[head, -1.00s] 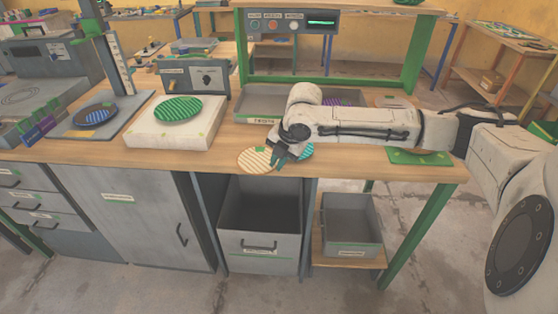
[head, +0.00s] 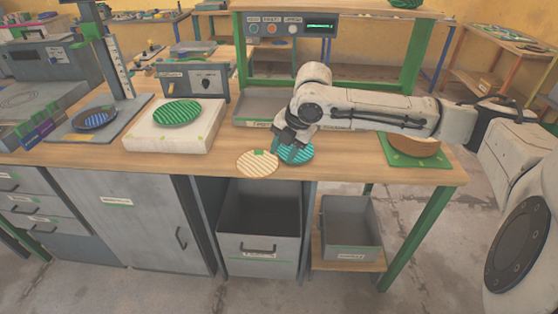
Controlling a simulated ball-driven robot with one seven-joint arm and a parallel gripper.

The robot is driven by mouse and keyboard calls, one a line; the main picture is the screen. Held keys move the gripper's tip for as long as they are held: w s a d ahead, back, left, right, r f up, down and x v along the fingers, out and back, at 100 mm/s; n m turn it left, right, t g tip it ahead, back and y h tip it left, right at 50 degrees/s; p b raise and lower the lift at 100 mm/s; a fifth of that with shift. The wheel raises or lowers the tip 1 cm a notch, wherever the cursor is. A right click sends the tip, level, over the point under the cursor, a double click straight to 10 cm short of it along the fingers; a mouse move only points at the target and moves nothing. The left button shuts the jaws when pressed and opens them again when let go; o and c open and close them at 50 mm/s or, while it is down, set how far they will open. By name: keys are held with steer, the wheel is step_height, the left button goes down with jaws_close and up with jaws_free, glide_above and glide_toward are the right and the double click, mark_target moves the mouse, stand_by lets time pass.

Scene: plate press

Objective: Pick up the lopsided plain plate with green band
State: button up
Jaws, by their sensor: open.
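A round cream plate (head: 257,165) with pale stripes and a small green patch at its upper edge lies near the bench's front edge. A teal striped plate (head: 303,154) lies just right of it, partly hidden by my gripper. My gripper (head: 284,150) points down over the left part of the teal plate. It is open, and I cannot tell whether its fingers touch the plate. A green striped plate (head: 177,112) rests on a white block. A dark plate with blue stripes (head: 95,118) lies at the left. I cannot tell which plate is lopsided with a green band.
A brown round piece (head: 415,146) sits on a green mat (head: 394,158) at the right. A grey tray (head: 250,108) lies behind my arm. An open grey drawer (head: 260,243) and a grey bin (head: 350,226) are below the bench. Bare wood lies left of the cream plate.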

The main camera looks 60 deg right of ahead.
steer(key=v, duration=0.4)
steer(key=shift+s+r, duration=0.15)
steer(key=shift+r, duration=0.2)
